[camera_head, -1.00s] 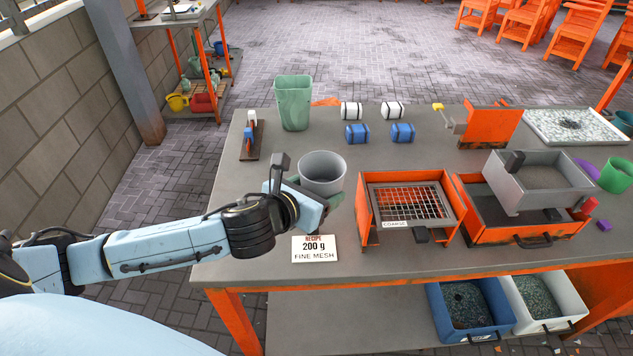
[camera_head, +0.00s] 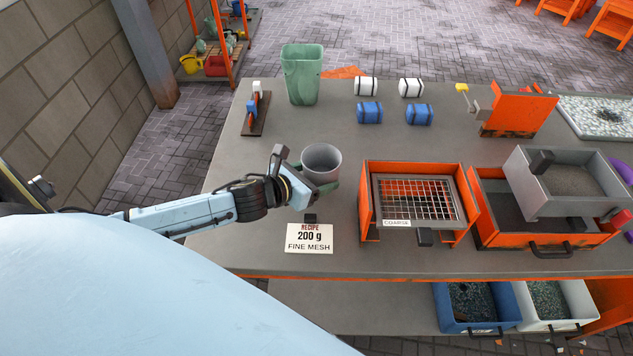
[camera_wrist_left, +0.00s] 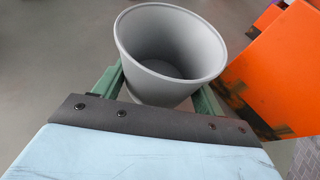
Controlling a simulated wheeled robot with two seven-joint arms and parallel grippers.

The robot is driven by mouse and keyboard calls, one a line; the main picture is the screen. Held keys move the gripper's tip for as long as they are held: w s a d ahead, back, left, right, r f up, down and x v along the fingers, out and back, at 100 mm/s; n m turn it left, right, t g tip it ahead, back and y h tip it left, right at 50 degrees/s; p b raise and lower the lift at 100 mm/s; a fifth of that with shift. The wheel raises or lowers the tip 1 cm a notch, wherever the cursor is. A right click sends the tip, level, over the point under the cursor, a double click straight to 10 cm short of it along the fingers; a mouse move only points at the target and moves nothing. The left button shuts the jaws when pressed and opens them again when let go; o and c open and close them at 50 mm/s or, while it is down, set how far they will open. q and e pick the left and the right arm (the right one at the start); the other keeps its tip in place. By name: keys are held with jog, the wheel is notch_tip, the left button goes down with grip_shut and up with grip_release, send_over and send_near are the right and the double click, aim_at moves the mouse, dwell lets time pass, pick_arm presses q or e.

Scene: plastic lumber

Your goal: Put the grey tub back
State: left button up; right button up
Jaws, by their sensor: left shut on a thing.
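The grey tub (camera_head: 321,160) is an open, round, empty cup on the workbench's left half, just behind the recipe card. My left gripper (camera_head: 322,180) is shut on it, with green fingers on either side of its wall. In the left wrist view the tub (camera_wrist_left: 170,50) is upright between the fingers (camera_wrist_left: 160,92), and its inside is bare. I cannot tell whether its base touches the bench top. My right gripper is not in view.
The recipe card (camera_head: 308,238) reads 200 g fine mesh. An orange sieve stand (camera_head: 368,205) marked coarse is right of the tub. A green bin (camera_head: 301,75), white rolls (camera_head: 366,86) and blue rolls (camera_head: 370,112) stand behind.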

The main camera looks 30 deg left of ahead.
pick_arm(q)
jog(key=shift+f, duration=0.95)
jog(key=shift+f, duration=0.1)
jog(key=o, duration=1.1)
jog(key=shift+c, duration=0.2)
jog(key=v, duration=1.2)
jog(key=shift+p, duration=0.35)
